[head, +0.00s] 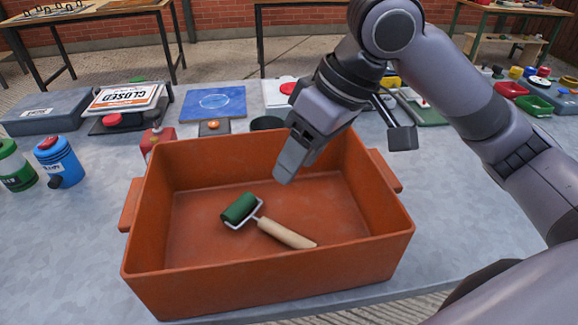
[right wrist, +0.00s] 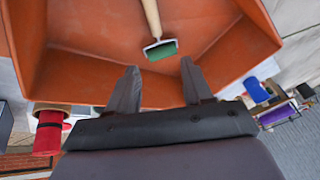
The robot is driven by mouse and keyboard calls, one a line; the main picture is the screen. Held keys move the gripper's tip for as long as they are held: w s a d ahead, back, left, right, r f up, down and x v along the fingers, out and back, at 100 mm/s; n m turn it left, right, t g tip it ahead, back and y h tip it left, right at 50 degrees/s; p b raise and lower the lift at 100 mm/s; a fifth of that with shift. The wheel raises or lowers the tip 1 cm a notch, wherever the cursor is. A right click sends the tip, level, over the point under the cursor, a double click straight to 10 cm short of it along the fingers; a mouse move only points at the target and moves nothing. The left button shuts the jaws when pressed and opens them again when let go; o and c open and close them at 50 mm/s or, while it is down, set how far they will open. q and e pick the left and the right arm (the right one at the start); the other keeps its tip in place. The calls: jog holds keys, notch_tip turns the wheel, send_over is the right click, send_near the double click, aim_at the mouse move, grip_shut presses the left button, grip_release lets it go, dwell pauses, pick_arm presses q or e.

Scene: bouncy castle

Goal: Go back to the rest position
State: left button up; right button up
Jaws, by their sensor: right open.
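My right gripper (head: 287,168) is open and empty, over the back part of an orange crate (head: 270,277), with its fingers pointing down. Its two fingers show spread apart in the right wrist view (right wrist: 160,85). A roller with a green head (head: 240,209) and a pale wooden handle (head: 287,234) lies on the crate floor, apart from the gripper. In the right wrist view the green roller head (right wrist: 161,50) is beyond the fingertips. My left gripper is not in view.
The crate stands on a grey table (head: 60,260). Left of it are a blue bottle (head: 60,163) and a green bottle (head: 14,165). Green and red bins (head: 510,90) stand at the far right.

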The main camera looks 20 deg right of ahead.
jog(key=shift+r, duration=0.25)
dwell(0.3)
